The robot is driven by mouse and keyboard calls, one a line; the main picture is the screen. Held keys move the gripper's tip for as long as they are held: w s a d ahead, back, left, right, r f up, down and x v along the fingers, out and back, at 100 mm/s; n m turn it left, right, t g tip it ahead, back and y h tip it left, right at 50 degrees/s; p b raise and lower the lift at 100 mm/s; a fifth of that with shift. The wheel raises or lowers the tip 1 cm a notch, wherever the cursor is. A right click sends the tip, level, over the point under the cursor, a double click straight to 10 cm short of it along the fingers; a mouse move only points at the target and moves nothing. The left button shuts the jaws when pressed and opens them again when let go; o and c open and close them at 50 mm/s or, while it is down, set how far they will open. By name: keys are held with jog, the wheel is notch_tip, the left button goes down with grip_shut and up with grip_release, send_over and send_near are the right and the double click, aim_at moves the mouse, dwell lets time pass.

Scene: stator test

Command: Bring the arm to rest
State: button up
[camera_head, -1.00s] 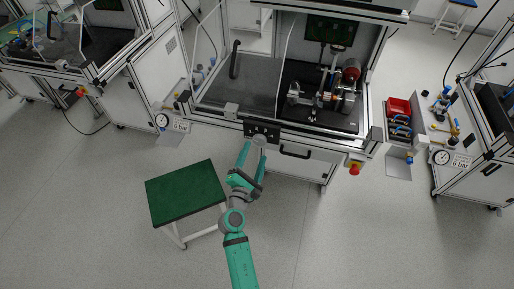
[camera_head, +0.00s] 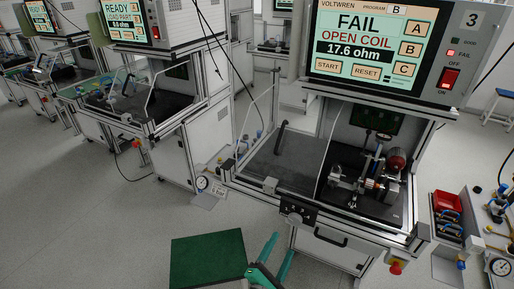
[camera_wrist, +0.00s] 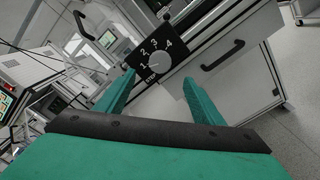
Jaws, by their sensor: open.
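My gripper (camera_wrist: 157,82) shows in the wrist view with its two green fingers spread apart and nothing between them. A round grey selector knob (camera_wrist: 158,58) on a black plate marked 1 to 4 and "STEP" appears beyond the fingertips, with no visible contact. In the head view only the fingers of my gripper (camera_head: 283,245) and a bit of the arm show at the bottom edge, in front of the test bench (camera_head: 345,228) and below its knob (camera_head: 295,217). The rest of the arm is out of that view.
The bench's screen (camera_head: 362,40) reads FAIL, OPEN COIL, 17.6 ohm. A green-topped stool (camera_head: 208,262) stands left of my gripper. A bench handle (camera_head: 330,237) and an emergency stop button (camera_head: 396,267) jut from the front. A red bin (camera_head: 447,202) is at right. Floor at left is clear.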

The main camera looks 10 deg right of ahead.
jog(key=s+a+f+m+y, duration=0.4)
jog(key=s+a, duration=0.1)
jog(key=s, duration=0.5)
jog(key=s+a+f+m+y, duration=0.3)
jog(key=s+a+f+y, duration=0.15)
jog(key=s, duration=0.55)
jog(key=s+a+r+m, duration=0.2)
jog(key=s+r+m, duration=0.3)
jog(key=s, duration=0.3)
jog(key=s+a+r+m+y, duration=0.1)
jog(key=s+a+r+m, duration=0.1)
jog(key=s+r+m, duration=0.4)
jog(key=shift+s+m, duration=0.7)
jog(key=shift+s, duration=0.3)
